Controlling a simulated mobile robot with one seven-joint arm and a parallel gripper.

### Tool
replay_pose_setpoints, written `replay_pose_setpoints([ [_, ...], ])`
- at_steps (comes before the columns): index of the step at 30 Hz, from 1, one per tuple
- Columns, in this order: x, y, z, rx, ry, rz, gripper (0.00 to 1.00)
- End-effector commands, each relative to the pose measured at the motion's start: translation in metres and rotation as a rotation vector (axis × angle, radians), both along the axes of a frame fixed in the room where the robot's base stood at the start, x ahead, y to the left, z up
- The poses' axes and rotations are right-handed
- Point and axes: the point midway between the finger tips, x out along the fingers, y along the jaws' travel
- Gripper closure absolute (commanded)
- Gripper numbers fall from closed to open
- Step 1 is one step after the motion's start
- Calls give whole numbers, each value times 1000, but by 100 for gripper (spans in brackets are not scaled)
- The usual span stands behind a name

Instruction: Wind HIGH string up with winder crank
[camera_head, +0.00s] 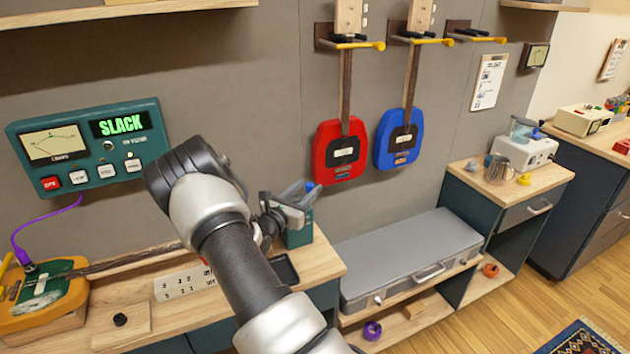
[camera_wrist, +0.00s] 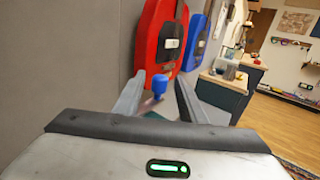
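My gripper (camera_wrist: 159,92) shows in the wrist view with its two grey fingers apart. A blue knob-like top (camera_wrist: 158,82) shows between or just beyond the fingertips; I cannot tell if it is the winder crank's. The stringed instrument (camera_head: 40,297), orange and green, lies at the left. Its neck (camera_head: 135,262) runs right, and my arm hides its far end and tuners. The teal tuner box (camera_head: 90,147) reads SLACK.
A purple cable (camera_head: 47,218) links tuner box and instrument. Red (camera_head: 340,152) and blue (camera_head: 398,139) instruments hang on the wall beyond the holder. A number card (camera_head: 184,282), black tray (camera_head: 284,269) and small black knob (camera_head: 120,319) lie on the bench. A grey case (camera_head: 410,258) is right.

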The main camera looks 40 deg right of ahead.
Motion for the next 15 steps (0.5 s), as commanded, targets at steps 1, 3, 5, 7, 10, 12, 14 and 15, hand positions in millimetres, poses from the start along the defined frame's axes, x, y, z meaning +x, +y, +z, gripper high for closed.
replay_pose_setpoints([
  [1, 4, -11, 0, 0, -1, -3, 63],
  [3, 8, -23, 0, 1, -2, -3, 63],
  [5, 12, -31, 0, 1, -2, -2, 63],
  [7, 16, -39, 0, 1, -1, -1, 63],
  [10, 19, -47, 0, 1, -1, -2, 63],
  [12, 21, -49, 0, 1, -1, -1, 63],
  [14, 21, -50, 0, 1, -1, 0, 63],
  [15, 21, -51, 0, 2, 0, 0, 63],
])
